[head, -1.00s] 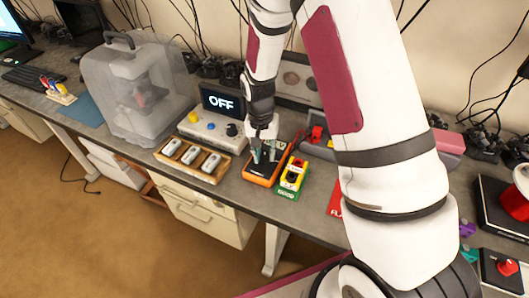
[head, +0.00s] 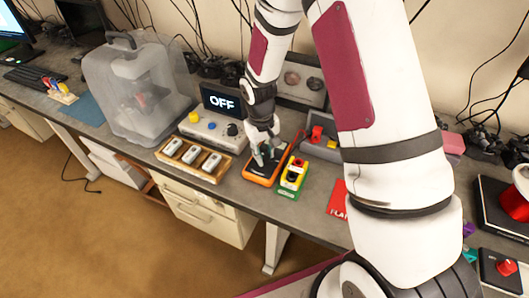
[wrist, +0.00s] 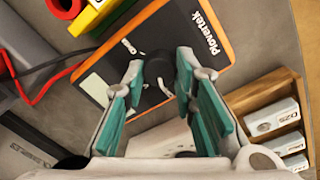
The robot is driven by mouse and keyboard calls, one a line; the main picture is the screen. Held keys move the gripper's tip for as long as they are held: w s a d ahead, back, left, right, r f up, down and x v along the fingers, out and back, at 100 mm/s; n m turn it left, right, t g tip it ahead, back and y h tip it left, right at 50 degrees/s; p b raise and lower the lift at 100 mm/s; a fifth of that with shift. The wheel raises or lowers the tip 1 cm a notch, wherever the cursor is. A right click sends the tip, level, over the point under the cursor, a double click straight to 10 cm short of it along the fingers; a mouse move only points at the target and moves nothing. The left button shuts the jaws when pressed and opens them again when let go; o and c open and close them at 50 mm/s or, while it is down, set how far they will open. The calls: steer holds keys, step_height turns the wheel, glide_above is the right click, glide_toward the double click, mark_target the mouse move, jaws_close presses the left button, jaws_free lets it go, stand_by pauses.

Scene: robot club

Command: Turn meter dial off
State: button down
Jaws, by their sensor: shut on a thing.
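The meter (head: 252,178) is a black handheld box with an orange rim, lying on the grey bench. In the wrist view its face (wrist: 192,28) shows the name "Plovertek" and a pale screen at its left side. A dark round dial (wrist: 158,72) sits on the face between my fingertips. My gripper (wrist: 160,68), with green finger pads, is shut on the dial. In the head view my gripper (head: 263,157) is over the meter and hides the dial. The dial's marked setting cannot be read.
A grey console (head: 208,128) with an "OFF" screen (head: 222,103) stands behind. A wooden tray (head: 184,170) of several labelled blocks is at left. A yellow-and-green button box (head: 291,178) sits close at right, with red and dark leads near the meter.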

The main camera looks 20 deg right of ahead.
steer(key=shift+n, duration=0.4)
steer(key=c, duration=1.3)
jaws_free()
step_height(320, 180, up, 12)
steer(key=shift+a, duration=0.35)
steer(key=shift+s, duration=0.1)
